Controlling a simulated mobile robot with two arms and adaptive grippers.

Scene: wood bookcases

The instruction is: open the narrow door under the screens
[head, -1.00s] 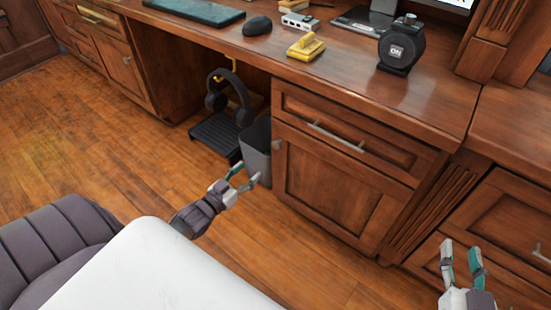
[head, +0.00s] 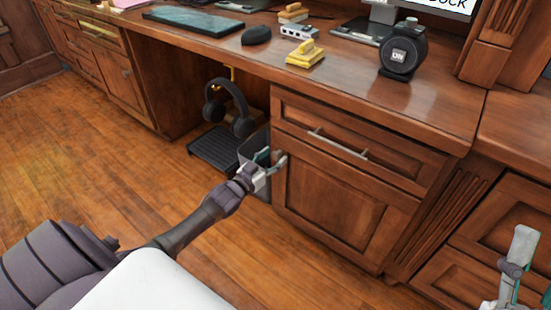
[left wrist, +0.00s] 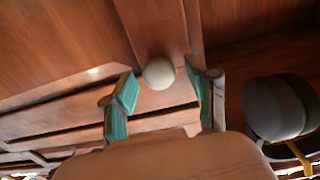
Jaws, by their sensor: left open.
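The narrow wooden door (head: 340,205) is closed below a drawer, under the desk top, in the head view. Its round, pale knob (left wrist: 158,73) shows in the left wrist view, between the teal-padded fingers of my left gripper (left wrist: 162,98). I cannot tell whether a finger touches it. In the head view my left gripper (head: 272,168) is at the door's upper left corner and hides the knob. It is open. My right gripper (head: 532,275) is at the lower right, away from the door, partly cut off, its fingers apart.
A dark bin (head: 258,142) stands just left of the door, behind my left gripper. Headphones (head: 228,105) hang in the kneehole above a black footrest (head: 215,150). A drawer with a bar handle (head: 338,143) is above the door. The floor (head: 100,160) at left is clear.

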